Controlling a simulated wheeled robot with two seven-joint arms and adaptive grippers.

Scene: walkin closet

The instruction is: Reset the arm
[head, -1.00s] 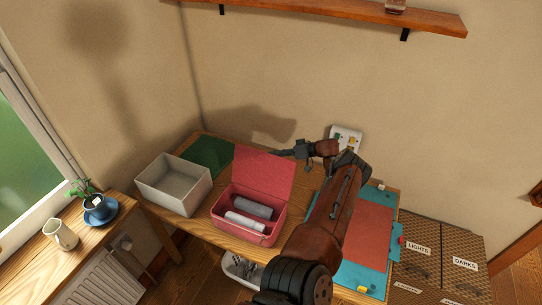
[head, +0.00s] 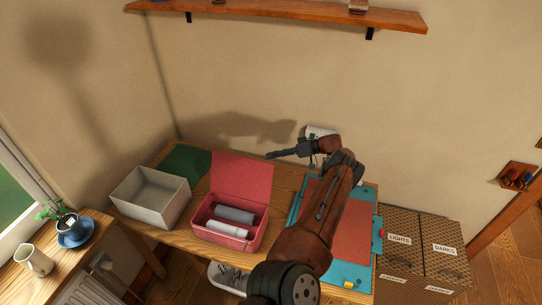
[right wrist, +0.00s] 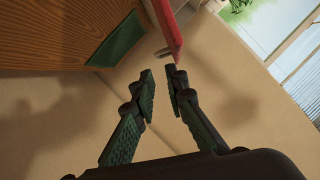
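My right arm reaches up from the bottom of the head view, over the desk. Its gripper (head: 272,155) is above the desk's back, beside the top right corner of the red box's raised lid (head: 241,178), and points left. In the right wrist view the two fingers of this gripper (right wrist: 162,80) stand apart with an empty gap between them. The red lid's edge (right wrist: 168,30) shows beyond the fingertips; I cannot tell how near it is. My left gripper is not in view.
The open red box (head: 228,240) holds grey and white rolls. A grey bin (head: 150,198) stands left of it. A teal and red mat (head: 352,235) lies under my arm. A wall socket (head: 313,131) is partly hidden behind my wrist. A shelf (head: 290,16) runs above.

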